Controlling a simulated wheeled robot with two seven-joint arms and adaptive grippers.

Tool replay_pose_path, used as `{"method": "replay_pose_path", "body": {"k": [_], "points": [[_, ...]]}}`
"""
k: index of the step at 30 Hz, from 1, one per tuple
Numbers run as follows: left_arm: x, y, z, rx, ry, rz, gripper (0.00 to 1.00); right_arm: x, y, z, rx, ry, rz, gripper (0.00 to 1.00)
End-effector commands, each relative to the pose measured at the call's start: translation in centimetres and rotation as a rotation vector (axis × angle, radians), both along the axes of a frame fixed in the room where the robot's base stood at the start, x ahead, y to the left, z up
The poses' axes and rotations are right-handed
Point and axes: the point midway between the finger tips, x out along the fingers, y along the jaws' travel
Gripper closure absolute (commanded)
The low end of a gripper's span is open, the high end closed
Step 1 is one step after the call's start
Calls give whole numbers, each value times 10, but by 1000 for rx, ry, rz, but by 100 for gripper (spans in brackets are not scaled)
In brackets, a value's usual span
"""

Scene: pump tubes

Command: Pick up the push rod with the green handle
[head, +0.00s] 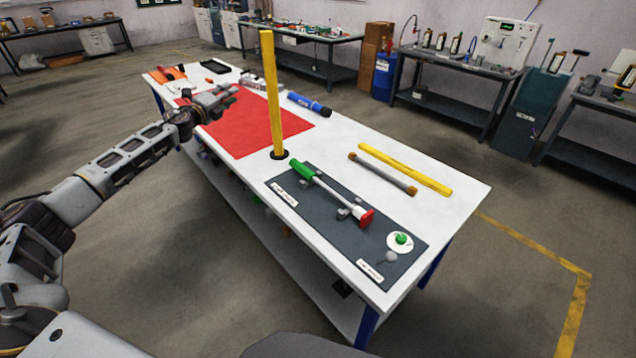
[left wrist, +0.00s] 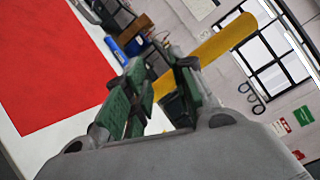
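The push rod (head: 331,192) lies on the dark mat on the table in the head view. Its green handle (head: 303,171) is at the upper left end, and a red end piece (head: 367,218) is at the lower right. It rests on small grey supports. My left gripper (head: 228,97) is above the red mat, left of the upright yellow tube and well apart from the push rod. In the left wrist view its green-padded fingers (left wrist: 158,68) stand apart with nothing held between them. The push rod does not show there. My right gripper is not in view.
An upright yellow tube (head: 271,95) stands in a dark ring between my left gripper and the push rod; it also shows behind the fingers in the wrist view (left wrist: 212,50). Another yellow tube (head: 405,169) and a grey tube (head: 382,174) lie right of the mat (head: 330,235).

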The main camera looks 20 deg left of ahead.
Motion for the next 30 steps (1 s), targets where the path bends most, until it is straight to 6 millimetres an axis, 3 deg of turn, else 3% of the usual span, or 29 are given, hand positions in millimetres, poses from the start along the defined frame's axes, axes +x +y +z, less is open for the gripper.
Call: {"method": "replay_pose_path", "body": {"k": [1, 5, 11, 21, 27, 30], "points": [[-5, -17, 11, 96, -4, -49, 74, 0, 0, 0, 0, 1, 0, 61], [-21, -62, 19, 342, -3, -176, 74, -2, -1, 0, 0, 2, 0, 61], [-52, -129, 1, 719, 6, -378, 74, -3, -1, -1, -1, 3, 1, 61], [-120, -221, -68, 1346, -29, -753, 74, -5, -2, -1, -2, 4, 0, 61], [-160, -252, -106, 1725, -102, -976, 74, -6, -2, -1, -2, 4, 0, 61], [-175, -256, -121, 1906, -143, -1078, 74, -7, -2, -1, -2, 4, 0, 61]]}}
